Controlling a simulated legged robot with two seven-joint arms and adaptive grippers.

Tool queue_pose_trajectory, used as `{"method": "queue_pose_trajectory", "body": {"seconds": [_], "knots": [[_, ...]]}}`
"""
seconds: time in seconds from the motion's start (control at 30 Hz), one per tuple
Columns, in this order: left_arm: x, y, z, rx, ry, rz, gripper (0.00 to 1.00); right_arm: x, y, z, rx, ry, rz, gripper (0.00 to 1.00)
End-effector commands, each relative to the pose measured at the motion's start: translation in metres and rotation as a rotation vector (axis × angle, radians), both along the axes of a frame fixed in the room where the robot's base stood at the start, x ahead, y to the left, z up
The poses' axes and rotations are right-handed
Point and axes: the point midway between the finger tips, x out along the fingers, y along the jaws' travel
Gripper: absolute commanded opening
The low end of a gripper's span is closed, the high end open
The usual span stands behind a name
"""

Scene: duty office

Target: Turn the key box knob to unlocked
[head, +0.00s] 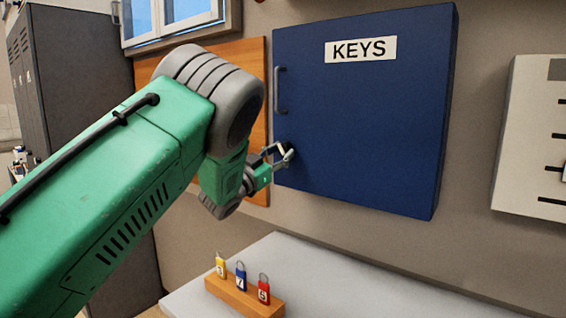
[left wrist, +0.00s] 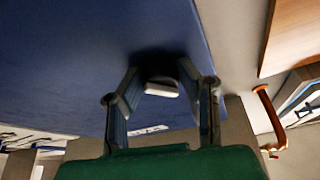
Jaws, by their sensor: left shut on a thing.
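The blue key box (head: 365,110) hangs on the wall with a white KEYS label (head: 361,49) and a grey handle (head: 281,90) on its left edge. My left gripper (head: 284,154) is at the lower left of its door, below the handle. In the left wrist view the fingers of my left gripper (left wrist: 160,86) are closed in around the knob (left wrist: 162,88), whose pale grey end shows between the fingertips. The fingers hide most of the knob in the head view, and which way it points cannot be told. My right gripper is not in view.
A wooden board (head: 258,60) is on the wall behind my left arm. Below, a grey tabletop (head: 350,285) carries a wooden block (head: 240,295) with yellow, blue and red padlocks. A pale panel (head: 530,140) hangs at the right. A dark locker (head: 75,80) stands at the left.

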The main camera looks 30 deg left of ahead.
Motion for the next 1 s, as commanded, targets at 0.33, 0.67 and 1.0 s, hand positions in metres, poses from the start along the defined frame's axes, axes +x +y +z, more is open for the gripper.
{"method": "queue_pose_trajectory", "body": {"seconds": [0.33, 0.67, 1.0], "knots": [[0.000, 0.002, 0.000, 0.315, -0.028, 0.000, 0.01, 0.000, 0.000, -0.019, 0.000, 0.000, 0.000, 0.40], [0.000, 0.003, 0.002, 0.525, -0.043, -0.001, 0.01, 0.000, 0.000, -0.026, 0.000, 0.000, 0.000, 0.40], [0.000, 0.003, 0.002, 0.610, -0.047, -0.003, 0.01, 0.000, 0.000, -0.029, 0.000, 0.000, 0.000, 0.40]]}}
